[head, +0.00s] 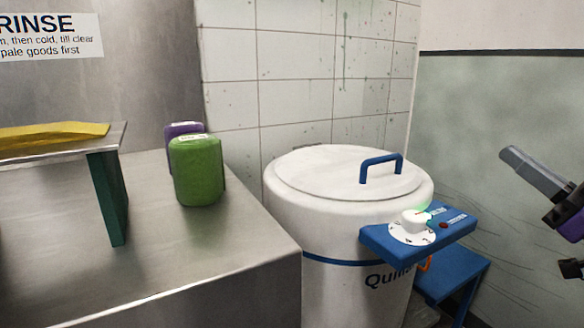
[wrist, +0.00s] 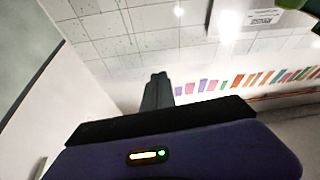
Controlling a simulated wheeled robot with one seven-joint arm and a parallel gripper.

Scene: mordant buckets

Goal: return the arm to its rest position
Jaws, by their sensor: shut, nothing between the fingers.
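My gripper (head: 537,172) is at the right edge of the head view, raised beside the white bucket-shaped vessel and apart from it. Its grey fingers are together with nothing between them. In the wrist view the closed fingers (wrist: 157,92) point up toward the tiled ceiling or wall. Only the end of my arm shows in the head view; the rest is out of frame.
A white lidded vessel (head: 325,205) with a blue handle (head: 381,167) and a blue dial panel (head: 418,238) stands in the middle. A steel counter (head: 190,255) at left holds a green container (head: 197,170) and a purple one (head: 184,129). A blue stool-like stand (head: 452,272) is low at right.

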